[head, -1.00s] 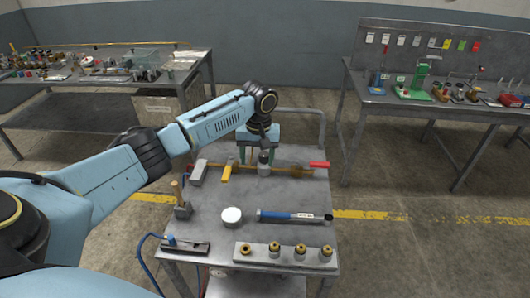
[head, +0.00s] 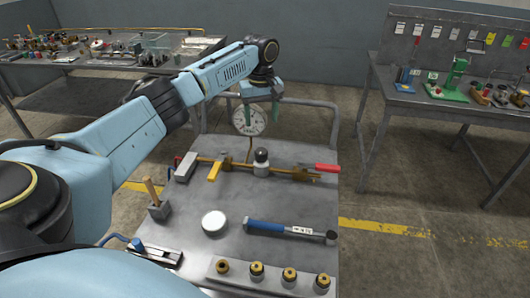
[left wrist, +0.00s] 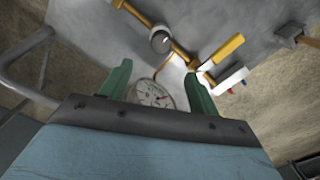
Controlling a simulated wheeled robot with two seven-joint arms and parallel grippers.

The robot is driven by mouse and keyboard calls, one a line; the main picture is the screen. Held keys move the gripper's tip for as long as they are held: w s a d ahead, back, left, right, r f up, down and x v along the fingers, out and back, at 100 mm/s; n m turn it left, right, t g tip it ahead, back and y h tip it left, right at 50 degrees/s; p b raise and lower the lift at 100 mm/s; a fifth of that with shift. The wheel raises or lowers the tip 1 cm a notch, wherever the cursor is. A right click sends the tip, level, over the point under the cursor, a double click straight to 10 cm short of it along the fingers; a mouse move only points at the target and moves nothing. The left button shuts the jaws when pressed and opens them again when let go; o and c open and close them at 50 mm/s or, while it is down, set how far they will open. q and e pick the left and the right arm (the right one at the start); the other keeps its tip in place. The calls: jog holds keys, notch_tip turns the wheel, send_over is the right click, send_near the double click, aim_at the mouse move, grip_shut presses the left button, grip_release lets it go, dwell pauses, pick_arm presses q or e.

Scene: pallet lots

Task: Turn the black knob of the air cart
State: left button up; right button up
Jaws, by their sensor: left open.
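The black knob (head: 261,154) tops a grey round body on the brass pipe at the back of the air cart (head: 190,225); it also shows in the left wrist view (left wrist: 160,40). A white round gauge (head: 249,119) stands behind the pipe. My left gripper (head: 262,110), with green fingers, is open and empty above and behind the knob, clear of it. In the left wrist view, the gauge (left wrist: 155,93) appears between the left gripper's fingers (left wrist: 158,72). My right gripper is not in view.
A yellow lever (head: 214,171) and a red handle (head: 327,168) flank the knob. A blue-handled tool (head: 283,229), a white round lid (head: 214,222) and a block with several brass fittings (head: 273,275) lie nearer. Cluttered benches stand at back left and right.

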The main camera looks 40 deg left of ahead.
aim_at(261, 151)
pick_arm(q)
notch_tip(261, 151, down, 13)
jog(key=shift+s+r+b, duration=0.1)
jog(key=shift+r+b, duration=0.05)
jog(key=shift+b, duration=0.8)
jog(key=c, duration=1)
